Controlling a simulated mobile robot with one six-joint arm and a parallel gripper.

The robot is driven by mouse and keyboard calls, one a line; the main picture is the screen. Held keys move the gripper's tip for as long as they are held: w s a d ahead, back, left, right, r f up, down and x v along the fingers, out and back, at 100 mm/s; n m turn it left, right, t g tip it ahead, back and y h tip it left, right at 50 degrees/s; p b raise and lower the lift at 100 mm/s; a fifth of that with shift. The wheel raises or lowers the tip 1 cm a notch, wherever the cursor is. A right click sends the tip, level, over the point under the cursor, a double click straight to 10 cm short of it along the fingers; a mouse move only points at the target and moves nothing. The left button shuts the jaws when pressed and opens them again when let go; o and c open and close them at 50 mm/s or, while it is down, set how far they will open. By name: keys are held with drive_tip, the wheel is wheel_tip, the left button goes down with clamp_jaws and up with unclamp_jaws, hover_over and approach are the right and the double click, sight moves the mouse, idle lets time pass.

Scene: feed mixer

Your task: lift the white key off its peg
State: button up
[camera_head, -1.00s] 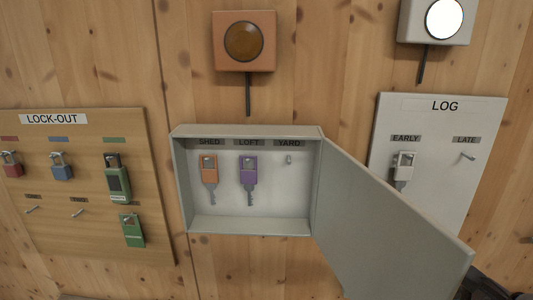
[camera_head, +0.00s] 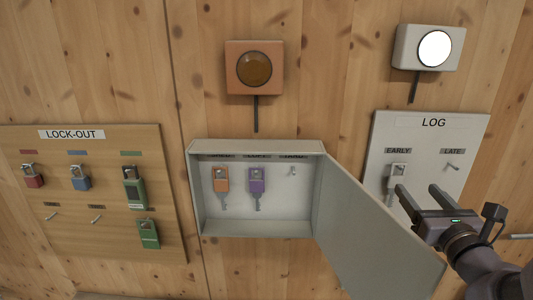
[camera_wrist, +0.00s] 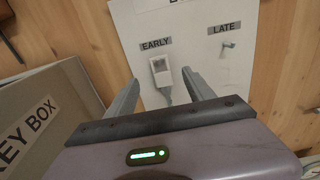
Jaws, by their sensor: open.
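The white key (camera_head: 397,172) hangs on the peg under the EARLY label of the LOG board (camera_head: 431,143), at the right in the head view. In the wrist view the white key (camera_wrist: 161,74) shows ahead, between the two fingers, with its shaft pointing down. My gripper (camera_head: 416,188) is open and empty, in front of the lower part of the LOG board and close to the key. In the wrist view the fingers (camera_wrist: 163,80) stand apart on either side of the key's line. I cannot tell the exact gap between the fingertips and the key.
The key box (camera_head: 262,232) stands left of the LOG board, its door (camera_head: 375,225) swung open towards my gripper. Orange (camera_head: 221,179) and purple (camera_head: 257,180) keys hang inside. The LATE peg (camera_head: 452,166) is bare. A lock-out board (camera_head: 110,238) is at the far left.

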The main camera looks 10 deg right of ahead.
sight(403, 167)
drive_tip(key=p+x, duration=0.1)
drive_tip(key=x, duration=0.8)
drive_tip(key=shift+w, duration=0.25)
drive_tip(key=shift+s, duration=0.1)
drive_tip(key=shift+c, duration=0.2)
clamp_jaws()
drive_tip(key=shift+r+p, duration=0.7)
drive_tip(key=shift+p, duration=0.05)
drive_tip(key=b+v, duration=0.1)
drive_tip(key=v, duration=0.8)
drive_tip(key=shift+s+b, duration=0.3)
